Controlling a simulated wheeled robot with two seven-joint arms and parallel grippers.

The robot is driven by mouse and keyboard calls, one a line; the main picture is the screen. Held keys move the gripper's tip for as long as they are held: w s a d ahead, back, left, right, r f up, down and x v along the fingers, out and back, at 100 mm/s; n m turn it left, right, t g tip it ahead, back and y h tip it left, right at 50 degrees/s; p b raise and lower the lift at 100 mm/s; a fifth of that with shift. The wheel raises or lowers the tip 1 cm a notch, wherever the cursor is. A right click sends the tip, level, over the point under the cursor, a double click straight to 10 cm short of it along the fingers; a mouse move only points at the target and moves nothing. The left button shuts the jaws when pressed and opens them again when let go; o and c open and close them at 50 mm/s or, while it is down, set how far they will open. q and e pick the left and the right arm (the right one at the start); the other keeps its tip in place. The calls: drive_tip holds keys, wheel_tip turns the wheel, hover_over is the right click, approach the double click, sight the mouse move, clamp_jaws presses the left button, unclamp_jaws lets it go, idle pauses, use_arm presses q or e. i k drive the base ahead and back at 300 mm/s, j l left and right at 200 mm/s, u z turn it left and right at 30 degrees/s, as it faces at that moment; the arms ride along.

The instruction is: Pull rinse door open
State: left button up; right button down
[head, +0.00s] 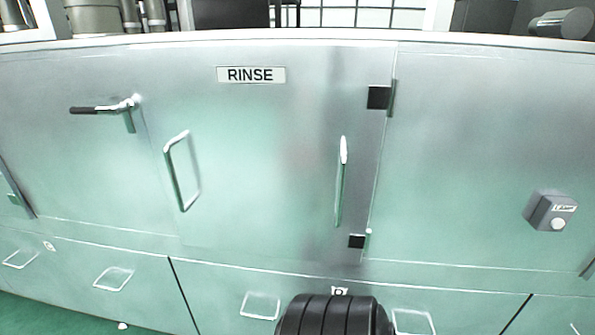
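The rinse door (265,140) is a flat metal panel in the middle of the head view, with a RINSE label (251,75) near its top. It looks shut, flush with the panels around it. A D-shaped bar handle (176,172) stands out at its left side. A second upright bar handle (341,182) is near its right side. Black hinge-like blocks sit at its right edge, one high (379,97) and one low (356,241). A lever with a dark grip (96,109) is at the upper left of the door. Neither of my grippers is in view.
Drawers with wire pulls (261,306) run along the bottom. A grey box with a round knob (551,212) sticks out at right. Green floor (40,317) shows at lower left.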

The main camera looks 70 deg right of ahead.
sight(267, 150)
drive_tip(key=z, duration=2.15)
